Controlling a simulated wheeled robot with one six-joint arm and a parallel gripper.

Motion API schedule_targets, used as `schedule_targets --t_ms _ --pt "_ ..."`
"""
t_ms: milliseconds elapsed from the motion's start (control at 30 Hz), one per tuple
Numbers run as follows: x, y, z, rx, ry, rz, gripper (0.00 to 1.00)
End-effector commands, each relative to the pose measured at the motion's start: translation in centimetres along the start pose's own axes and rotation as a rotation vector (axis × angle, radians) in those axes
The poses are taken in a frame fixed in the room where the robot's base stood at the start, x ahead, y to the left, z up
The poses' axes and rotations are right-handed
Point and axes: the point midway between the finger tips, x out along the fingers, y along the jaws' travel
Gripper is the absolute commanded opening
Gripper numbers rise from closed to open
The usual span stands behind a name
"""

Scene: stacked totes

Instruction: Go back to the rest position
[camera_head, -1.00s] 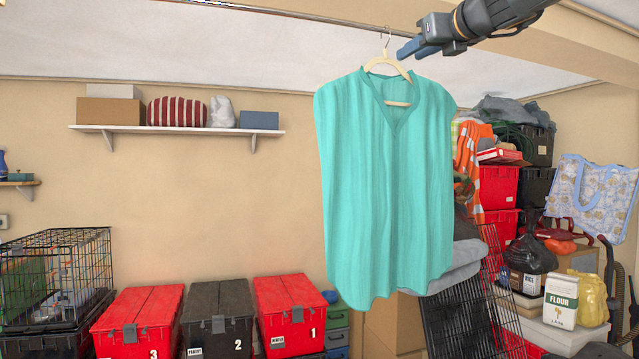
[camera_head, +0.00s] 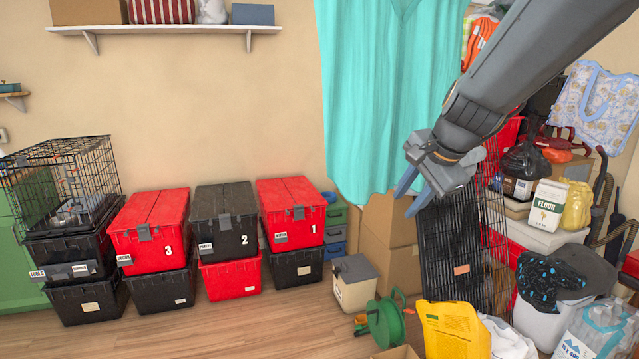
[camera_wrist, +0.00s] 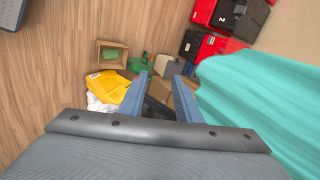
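Stacked totes (camera_head: 150,232) line the wall at left, next to a wire crate (camera_head: 60,185). Clutter fills the right side. The wooden floor (camera_head: 230,325) at lower left is clear.

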Motion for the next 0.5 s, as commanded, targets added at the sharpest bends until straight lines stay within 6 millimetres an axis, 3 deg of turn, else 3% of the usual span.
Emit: schedule_targets --t_ms 33,100,300,400,500 --pt "1.4 3.2 1.3 -0.105 -0.017 0.063 0.31" --pt "2.9 7.5 2.9 -0.272 -0.046 0.145 0.31" --pt "4.9 19.5 7.2 -0.742 -0.185 0.339 0.31" --pt "4.9 23.9 8.8 -0.924 -0.26 0.398 0.31" --pt "4.7 26.7 9.7 -1.046 -0.316 0.431 0.31"
